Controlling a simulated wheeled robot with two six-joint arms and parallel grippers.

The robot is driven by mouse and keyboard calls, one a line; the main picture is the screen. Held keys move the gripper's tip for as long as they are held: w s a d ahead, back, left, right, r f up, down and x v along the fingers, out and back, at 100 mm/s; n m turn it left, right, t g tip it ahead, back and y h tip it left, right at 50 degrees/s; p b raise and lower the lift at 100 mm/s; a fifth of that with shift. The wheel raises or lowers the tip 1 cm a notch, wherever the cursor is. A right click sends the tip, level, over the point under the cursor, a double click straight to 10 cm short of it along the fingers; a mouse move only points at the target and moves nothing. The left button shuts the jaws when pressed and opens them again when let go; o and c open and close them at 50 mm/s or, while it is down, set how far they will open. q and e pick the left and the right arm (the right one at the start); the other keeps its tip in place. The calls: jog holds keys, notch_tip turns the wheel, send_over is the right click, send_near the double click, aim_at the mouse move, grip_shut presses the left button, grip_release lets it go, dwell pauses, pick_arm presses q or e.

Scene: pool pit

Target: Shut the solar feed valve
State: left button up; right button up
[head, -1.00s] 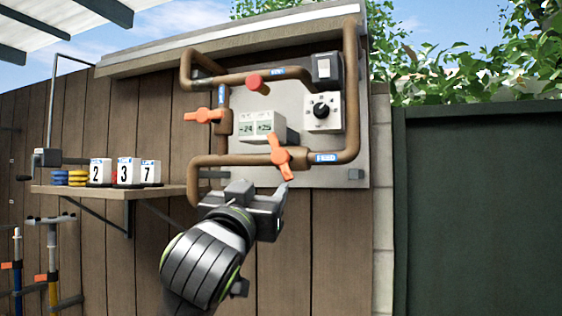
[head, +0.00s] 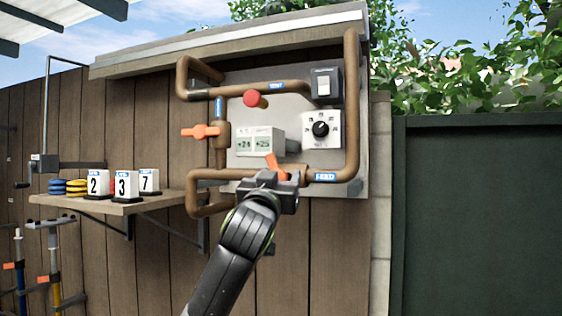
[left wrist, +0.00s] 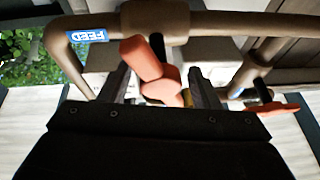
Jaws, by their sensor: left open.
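The orange feed valve handle (head: 273,162) sits on the lower copper pipe beside the blue FEED label (head: 325,177). Its upper end points up and slightly left, across the pipe; its lower part is hidden by my left gripper (head: 272,178). In the left wrist view the handle (left wrist: 148,62) shows between the two open fingers (left wrist: 160,85). I cannot tell whether either finger touches it. The FEED label also shows in the left wrist view (left wrist: 87,36). My right gripper is not in view.
Another orange valve handle (head: 201,131) lies level across the upright pipe at left. A red knob (head: 254,98), a display box (head: 259,141), a dial (head: 321,129) and a switch (head: 324,86) share the board. A shelf (head: 125,207) with number blocks stands left.

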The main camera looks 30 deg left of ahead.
pick_arm(q)
jog(key=shift+p+x, duration=0.3)
jog(key=shift+x, duration=0.7)
jog(key=c, duration=1)
jog(key=shift+f+m+h, duration=0.1)
jog(key=shift+m+h, duration=0.5)
jog(key=shift+m, duration=0.5)
jog(key=shift+d+m+t+h, duration=0.1)
jog(key=shift+m+t+h, duration=0.1)
jog(key=shift+m+h, duration=0.75)
jog(key=shift+d+m+t+h, duration=0.1)
jog(key=shift+m+t+h, duration=0.2)
jog(key=shift+m, duration=1.25)
jog(key=o, duration=1)
